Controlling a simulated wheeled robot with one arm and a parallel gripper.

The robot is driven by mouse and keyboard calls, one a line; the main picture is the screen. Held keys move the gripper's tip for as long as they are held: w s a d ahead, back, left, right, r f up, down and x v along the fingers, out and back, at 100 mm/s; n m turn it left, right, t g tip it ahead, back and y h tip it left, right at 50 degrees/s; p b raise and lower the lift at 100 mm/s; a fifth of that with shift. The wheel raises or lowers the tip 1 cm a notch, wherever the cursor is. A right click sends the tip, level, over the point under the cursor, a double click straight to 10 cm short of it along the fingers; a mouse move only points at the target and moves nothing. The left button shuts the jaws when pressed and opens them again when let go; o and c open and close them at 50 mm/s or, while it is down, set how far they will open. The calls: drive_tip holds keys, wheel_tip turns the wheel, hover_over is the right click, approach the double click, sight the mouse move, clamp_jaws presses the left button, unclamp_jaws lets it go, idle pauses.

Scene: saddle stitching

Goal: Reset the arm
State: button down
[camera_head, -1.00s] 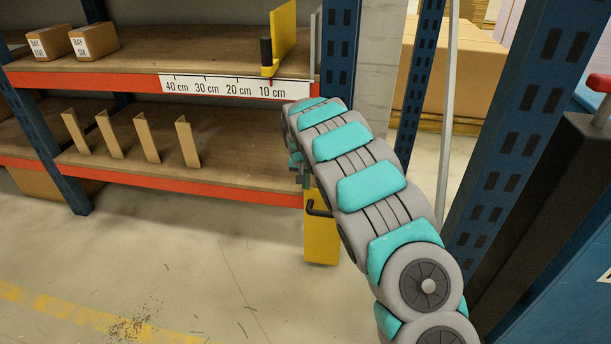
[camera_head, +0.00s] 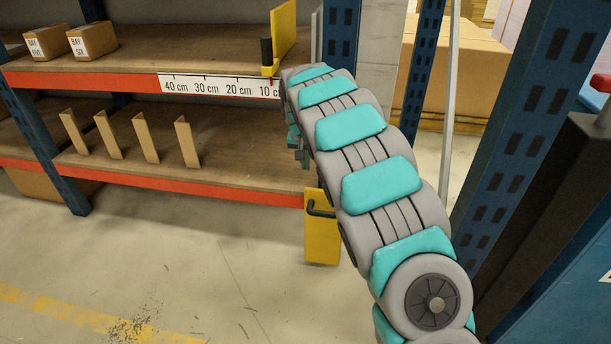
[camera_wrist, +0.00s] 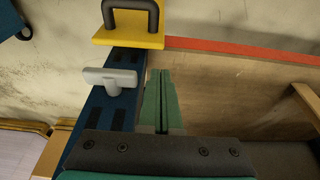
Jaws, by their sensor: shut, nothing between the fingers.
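My arm (camera_head: 378,160) reaches up from the lower right to the right end of the shelves in the head view and hides most of my gripper there. In the wrist view my gripper (camera_wrist: 160,88) shows as two green fingers pressed together, with nothing between them. The fingers are over the lower shelf's corner by the blue post. A grey T-shaped handle (camera_wrist: 110,78) is just left of them. A yellow plate with a dark handle (camera_wrist: 130,30) lies beyond the fingertips; it also hangs below the lower shelf in the head view (camera_head: 321,238).
The lower shelf (camera_head: 220,176) holds several upright cardboard dividers (camera_head: 146,137). The upper shelf (camera_head: 190,52) carries a yellow stop (camera_head: 284,36), a centimetre scale (camera_head: 205,87) and two small boxes (camera_head: 92,41). Blue posts (camera_head: 540,110) stand at right. The floor in front is clear.

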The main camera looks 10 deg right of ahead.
drive_tip(key=s+d+r+g, duration=0.1)
drive_tip(key=s+d+r, duration=0.15)
drive_tip(key=s, duration=0.55)
drive_tip(key=s+d+r, duration=0.2)
drive_tip(key=s+r, duration=0.2)
drive_tip(key=s, duration=0.3)
drive_tip(key=s+d+r+g, duration=0.1)
drive_tip(key=s+d+r, duration=0.15)
drive_tip(key=s, duration=0.55)
drive_tip(key=s+a+f+n+g, duration=0.1)
drive_tip(key=s+f, duration=0.1)
drive_tip(key=s, duration=1.4)
drive_tip(key=s+a+f+n+g+y, duration=0.1)
drive_tip(key=s+f+n+g, duration=0.1)
drive_tip(key=s, duration=1.4)
drive_tip(key=shift+a+n, duration=0.3)
drive_tip(key=shift+a, duration=0.1)
drive_tip(key=shift+w, duration=0.1)
